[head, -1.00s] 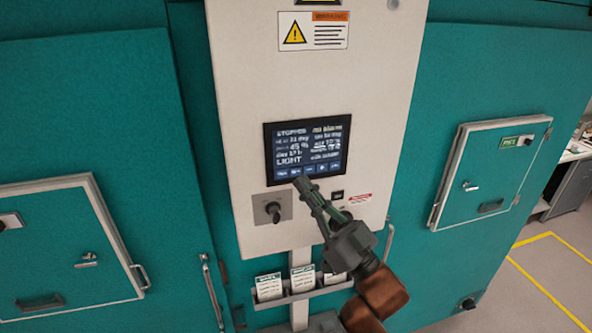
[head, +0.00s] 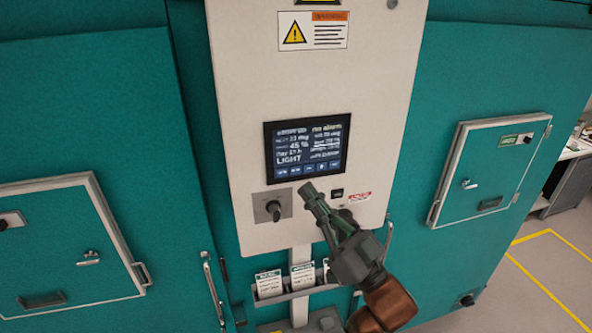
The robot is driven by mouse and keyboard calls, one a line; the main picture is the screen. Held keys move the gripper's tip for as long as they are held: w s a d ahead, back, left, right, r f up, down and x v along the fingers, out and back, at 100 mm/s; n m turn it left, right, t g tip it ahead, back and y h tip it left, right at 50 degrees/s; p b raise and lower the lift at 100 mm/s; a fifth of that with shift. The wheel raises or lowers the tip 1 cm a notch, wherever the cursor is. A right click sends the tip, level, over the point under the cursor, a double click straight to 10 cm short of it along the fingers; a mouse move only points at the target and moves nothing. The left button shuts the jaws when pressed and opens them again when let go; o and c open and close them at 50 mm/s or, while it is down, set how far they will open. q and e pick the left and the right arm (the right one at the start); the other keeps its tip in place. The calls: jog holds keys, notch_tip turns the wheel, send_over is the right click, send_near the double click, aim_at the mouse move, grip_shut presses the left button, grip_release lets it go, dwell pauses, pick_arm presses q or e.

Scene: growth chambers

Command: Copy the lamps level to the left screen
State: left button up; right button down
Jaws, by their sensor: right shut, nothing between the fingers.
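A dark touch screen (head: 306,147) is set in the white control panel (head: 232,110) between teal chamber walls. It shows small text, with "LIGHT" and "45 %" readable at its left, and a row of blue buttons (head: 309,169) along its bottom. The other words are too blurred to read surely. My right gripper (head: 308,190) is shut and empty. Its fingertips are just below the screen's bottom edge, in front of the panel; I cannot tell whether they touch it. My left gripper is not in view.
A black knob (head: 273,211) sits left of my right gripper, and a small black switch (head: 337,193) sits right of it. A rack of cards (head: 268,284) hangs below. Chamber doors with latches stand left (head: 70,245) and right (head: 487,170). Floor shows at far right.

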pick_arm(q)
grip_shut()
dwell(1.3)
